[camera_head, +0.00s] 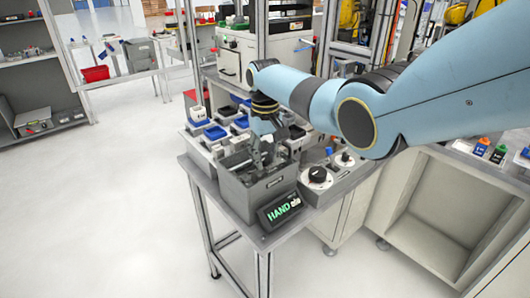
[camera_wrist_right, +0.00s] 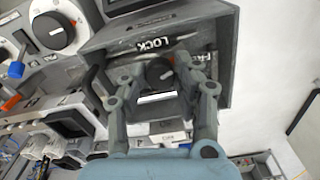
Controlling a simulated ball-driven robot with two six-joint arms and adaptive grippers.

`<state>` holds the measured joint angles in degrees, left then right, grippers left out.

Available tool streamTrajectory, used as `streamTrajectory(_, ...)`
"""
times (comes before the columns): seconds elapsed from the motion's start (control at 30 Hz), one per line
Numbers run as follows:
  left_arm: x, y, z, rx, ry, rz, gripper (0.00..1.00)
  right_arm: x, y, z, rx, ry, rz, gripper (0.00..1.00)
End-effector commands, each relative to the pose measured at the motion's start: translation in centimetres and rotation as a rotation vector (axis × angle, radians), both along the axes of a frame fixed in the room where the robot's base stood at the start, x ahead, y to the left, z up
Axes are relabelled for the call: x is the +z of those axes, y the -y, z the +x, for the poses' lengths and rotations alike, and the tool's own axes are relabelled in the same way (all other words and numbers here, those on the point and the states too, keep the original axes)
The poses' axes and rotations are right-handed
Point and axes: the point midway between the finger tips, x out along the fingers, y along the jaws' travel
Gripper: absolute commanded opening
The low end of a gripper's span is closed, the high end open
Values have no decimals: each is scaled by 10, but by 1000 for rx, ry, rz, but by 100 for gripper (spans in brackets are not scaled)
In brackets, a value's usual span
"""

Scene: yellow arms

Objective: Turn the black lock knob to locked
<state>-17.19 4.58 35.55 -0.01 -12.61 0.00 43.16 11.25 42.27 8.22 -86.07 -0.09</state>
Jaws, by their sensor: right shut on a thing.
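The black lock knob (camera_wrist_right: 160,72) sits on a dark panel inside a grey housing in the right wrist view. The word LOCK is printed beside it, above it in the picture, and FREE to its right. A small orange-red mark shows on the knob's right side. My right gripper (camera_wrist_right: 160,80) has its two fingers on either side of the knob and is shut on it. In the head view my right gripper (camera_head: 264,150) reaches down into the grey housing (camera_head: 240,197), and the knob is hidden there. My left gripper is in neither view.
A display reading HAND (camera_head: 280,210) stands at the housing's front right. Two dials, a large one (camera_head: 317,175) and a smaller one (camera_head: 345,158), sit to the right. Blue and white bins (camera_head: 215,132) stand behind. The floor at left is clear.

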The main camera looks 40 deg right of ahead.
Motion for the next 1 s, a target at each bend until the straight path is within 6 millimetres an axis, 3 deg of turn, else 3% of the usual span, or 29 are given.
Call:
streamTrajectory(0.4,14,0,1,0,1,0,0,2,1,1,396,2,-1,0)
streamTrajectory(1.0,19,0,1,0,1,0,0,1,1,2,946,3,-2,0)
